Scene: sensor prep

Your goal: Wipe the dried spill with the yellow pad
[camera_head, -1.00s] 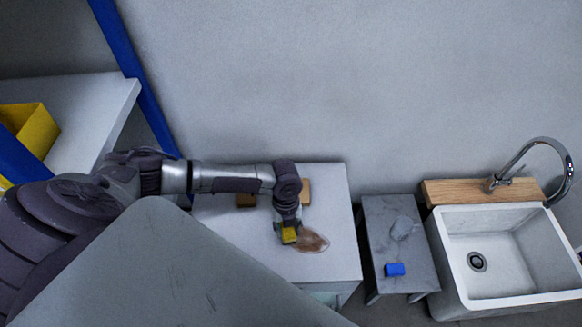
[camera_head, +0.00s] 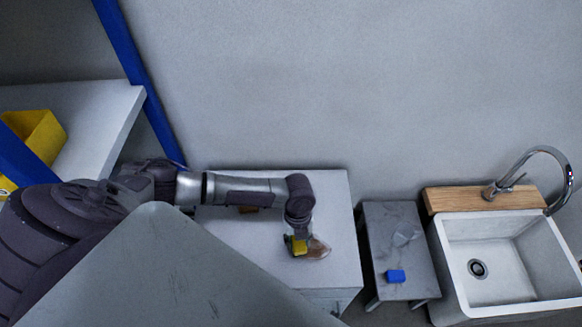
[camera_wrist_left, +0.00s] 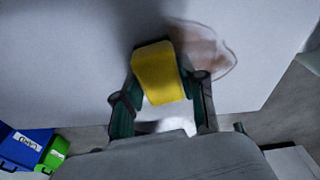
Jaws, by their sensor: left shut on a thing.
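The yellow pad (camera_head: 299,246) is held in my left gripper (camera_head: 297,243), which is shut on it. In the left wrist view the yellow pad (camera_wrist_left: 158,74) sits between the two fingers of the left gripper (camera_wrist_left: 160,90). The dried spill (camera_head: 318,249) is a brown stain on the white table (camera_head: 335,215). The pad is at the left part of the spill and hides some of it. In the left wrist view the spill (camera_wrist_left: 205,52) spreads to the right of the pad. I cannot tell whether the pad touches the tabletop. My right gripper is not in view.
A grey side table (camera_head: 385,225) with a blue block (camera_head: 396,276) stands to the right, then a white sink (camera_head: 520,300). A shelf (camera_head: 105,120) with a yellow bin (camera_head: 40,132) is at left.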

